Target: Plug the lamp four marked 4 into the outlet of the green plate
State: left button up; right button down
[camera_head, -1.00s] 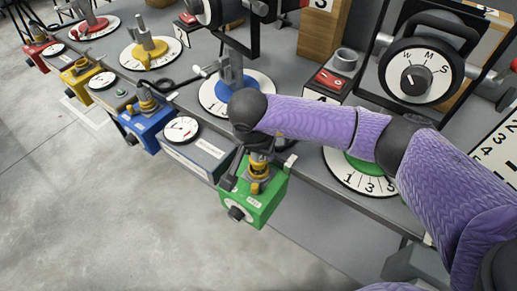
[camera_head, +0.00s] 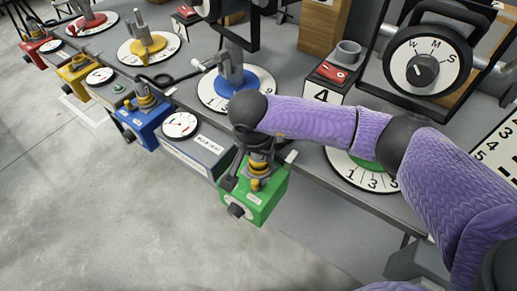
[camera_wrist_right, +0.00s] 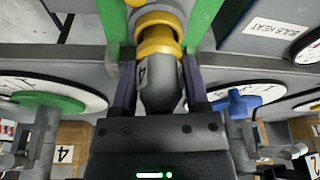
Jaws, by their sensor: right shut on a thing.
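My right gripper (camera_head: 257,150) is shut on a grey plug (camera_wrist_right: 160,85) marked 4, shown in the wrist view between its fingers. The plug's end meets a yellow collar (camera_wrist_right: 158,40); I cannot tell how deep it sits. Green uprights (camera_wrist_right: 112,22) flank the collar. In the head view the gripper is over the green box (camera_head: 262,190) at the bench's front edge, with a yellow-ringed fitting (camera_head: 260,170) on top. A green disc (camera_head: 352,163) with a numbered white dial lies partly behind my right arm. My left gripper is not in view.
Blue (camera_head: 145,122), yellow (camera_head: 78,74) and red (camera_head: 36,46) boxes line the bench edge to the left. A blue disc (camera_head: 240,88) with a grey post stands behind the gripper. A red-switched block marked 4 (camera_head: 326,78) stands farther back. The floor in front is clear.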

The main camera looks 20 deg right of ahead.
jog(key=shift+f+b, duration=0.45)
jog(key=shift+f, duration=0.2)
grip_release()
jog(key=shift+r, duration=0.15)
jog(key=shift+r+p, duration=1.8)
jog(key=shift+r, duration=0.65)
jog(key=shift+f, duration=0.1)
